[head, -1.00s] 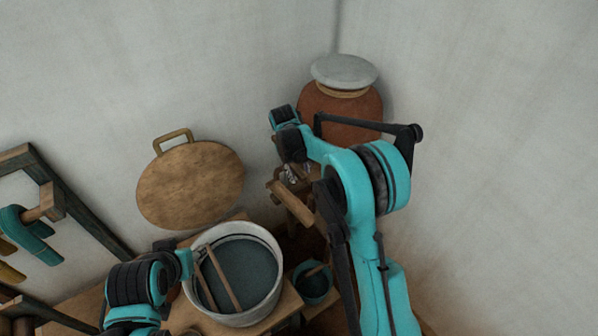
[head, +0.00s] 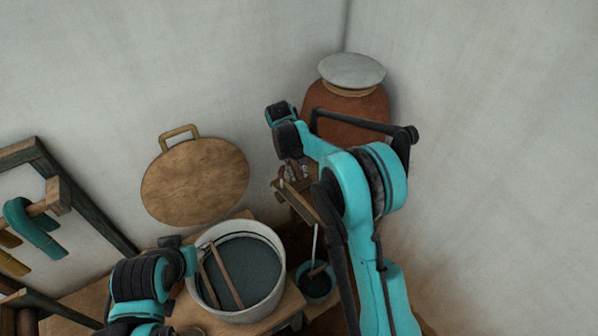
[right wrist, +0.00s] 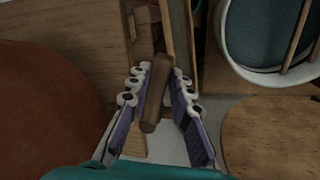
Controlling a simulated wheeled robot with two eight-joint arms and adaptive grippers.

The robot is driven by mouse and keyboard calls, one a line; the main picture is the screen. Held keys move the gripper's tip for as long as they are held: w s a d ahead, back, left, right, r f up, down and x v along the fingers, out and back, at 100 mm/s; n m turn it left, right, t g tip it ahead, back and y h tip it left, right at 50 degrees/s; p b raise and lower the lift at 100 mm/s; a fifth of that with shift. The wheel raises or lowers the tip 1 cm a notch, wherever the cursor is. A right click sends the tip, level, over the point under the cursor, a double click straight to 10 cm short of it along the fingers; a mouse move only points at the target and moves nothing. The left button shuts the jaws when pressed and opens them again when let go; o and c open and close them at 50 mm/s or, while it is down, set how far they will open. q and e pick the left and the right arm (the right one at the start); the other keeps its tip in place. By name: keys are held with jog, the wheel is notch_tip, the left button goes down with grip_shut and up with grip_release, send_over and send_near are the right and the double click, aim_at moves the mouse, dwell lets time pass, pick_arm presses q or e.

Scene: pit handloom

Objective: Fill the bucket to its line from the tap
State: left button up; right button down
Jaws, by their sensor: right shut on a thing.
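The bucket (head: 316,288) is small and teal with a wooden grip across its top. It stands low beside the large pot, partly hidden by my right arm; its fill line cannot be made out. A thin pale stream (head: 314,243) comes down into it from the wooden trough-like spout (head: 297,200) below the clay jar. My right gripper (head: 291,172) is at the jar's front left. In the right wrist view its fingers (right wrist: 158,80) are shut on a brown wooden tap handle (right wrist: 154,97).
A large white pot (head: 278,246) of dark teal liquid, with two wooden sticks, stands on a wooden table (head: 265,325). A round wooden lid (head: 195,182) leans on the wall. The clay jar (head: 350,107) has a grey lid (head: 351,71). A rack with yarn hanks (head: 35,228) is at left.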

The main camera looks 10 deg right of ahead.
jog(key=c, duration=1.3)
grip_release()
jog(key=shift+c, duration=0.2)
notch_tip(320, 180, up, 12)
jog(key=a, duration=0.2)
jog(key=shift+a, duration=0.2)
jog(key=shift+s+f, duration=0.1)
